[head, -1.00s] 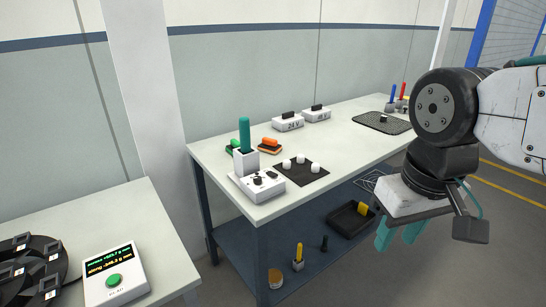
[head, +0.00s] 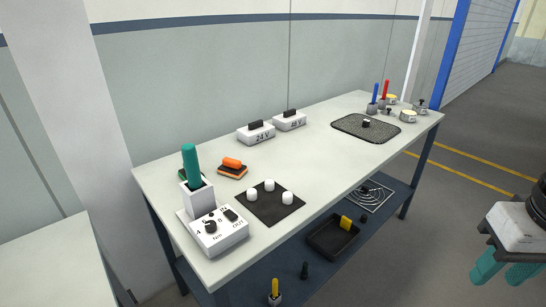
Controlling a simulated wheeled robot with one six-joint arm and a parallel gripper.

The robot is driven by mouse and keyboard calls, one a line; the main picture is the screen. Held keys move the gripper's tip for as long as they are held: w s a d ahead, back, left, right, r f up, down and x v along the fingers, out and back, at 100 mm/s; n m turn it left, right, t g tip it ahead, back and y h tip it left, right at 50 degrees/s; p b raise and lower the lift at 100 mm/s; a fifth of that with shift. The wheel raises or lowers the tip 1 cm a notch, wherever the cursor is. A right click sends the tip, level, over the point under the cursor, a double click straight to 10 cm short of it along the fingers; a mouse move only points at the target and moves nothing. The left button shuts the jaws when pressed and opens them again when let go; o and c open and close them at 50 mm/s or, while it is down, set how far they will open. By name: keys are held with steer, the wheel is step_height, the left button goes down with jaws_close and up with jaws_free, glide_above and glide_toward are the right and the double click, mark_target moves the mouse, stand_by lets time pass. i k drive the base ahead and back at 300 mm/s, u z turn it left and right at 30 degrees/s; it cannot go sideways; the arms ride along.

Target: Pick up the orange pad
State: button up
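The orange pad (head: 231,171) lies on the left part of the long pale workbench, near the back. It is a small block with a dark upper part, an orange lower edge and a rounded orange grip on top. My gripper (head: 504,270) is at the lower right edge of the head view, far from the pad and in front of the bench. Its two teal fingers point down and stand apart, with nothing seen between them.
A green pad (head: 196,172) is partly hidden behind a white holder (head: 198,200) with a teal-handled tool, left of the orange pad. A white control box (head: 222,232), a dark mat (head: 262,210) with white pegs and labelled blocks (head: 256,136) stand nearby. A lower shelf holds a black tray (head: 322,244).

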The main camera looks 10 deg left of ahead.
mark_target(232, 168)
steer(key=z, duration=0.15)
steer(key=i, duration=0.7)
steer(key=u, duration=0.8)
steer(key=i, duration=0.5)
steer(key=u, duration=0.55)
